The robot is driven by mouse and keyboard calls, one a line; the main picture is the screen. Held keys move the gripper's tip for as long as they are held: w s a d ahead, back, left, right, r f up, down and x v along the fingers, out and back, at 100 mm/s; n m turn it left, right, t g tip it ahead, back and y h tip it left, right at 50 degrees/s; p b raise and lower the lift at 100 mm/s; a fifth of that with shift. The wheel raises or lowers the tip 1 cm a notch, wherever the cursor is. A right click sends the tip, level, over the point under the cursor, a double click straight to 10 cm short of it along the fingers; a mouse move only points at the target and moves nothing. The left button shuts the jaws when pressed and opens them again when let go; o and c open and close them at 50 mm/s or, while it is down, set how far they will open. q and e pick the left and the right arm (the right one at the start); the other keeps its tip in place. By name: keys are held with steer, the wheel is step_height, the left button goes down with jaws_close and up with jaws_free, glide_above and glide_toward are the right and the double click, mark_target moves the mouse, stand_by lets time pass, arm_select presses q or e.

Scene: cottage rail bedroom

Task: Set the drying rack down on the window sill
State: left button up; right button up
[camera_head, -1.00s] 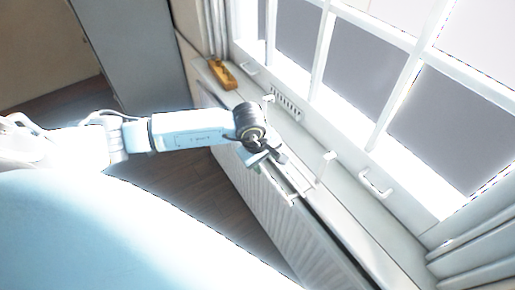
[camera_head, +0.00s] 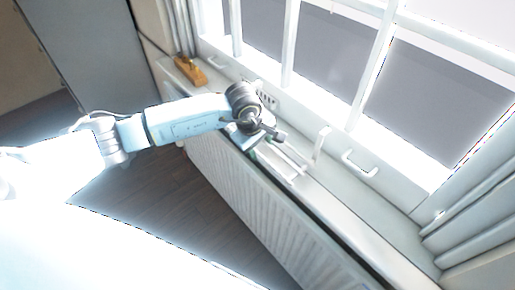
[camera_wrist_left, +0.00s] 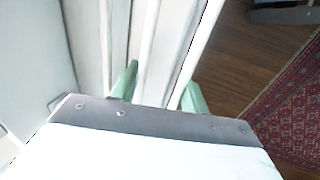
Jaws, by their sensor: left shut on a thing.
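My left gripper (camera_head: 265,143) is shut on the drying rack (camera_head: 287,160), a pale rack of thin bars with an upright end piece. In the left wrist view the green fingers of this gripper (camera_wrist_left: 160,90) stand on either side of the rack's white bars (camera_wrist_left: 160,45). The rack is over the front part of the pale window sill (camera_head: 365,207). I cannot tell whether it touches the sill. The arm and gripper hide part of the rack. My right gripper is not in view.
An orange-brown wooden object (camera_head: 190,71) sits at the sill's far left end. A white window handle (camera_head: 360,164) is close to the rack's right. A ribbed radiator (camera_head: 245,190) is below the sill. The sill's right part is clear. A red patterned rug (camera_wrist_left: 290,115) lies on the floor.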

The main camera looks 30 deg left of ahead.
arm_select(q)
steer(key=o, duration=1)
steer(key=shift+o, duration=0.2)
steer(key=v, duration=1.3)
steer(key=shift+r, duration=0.25)
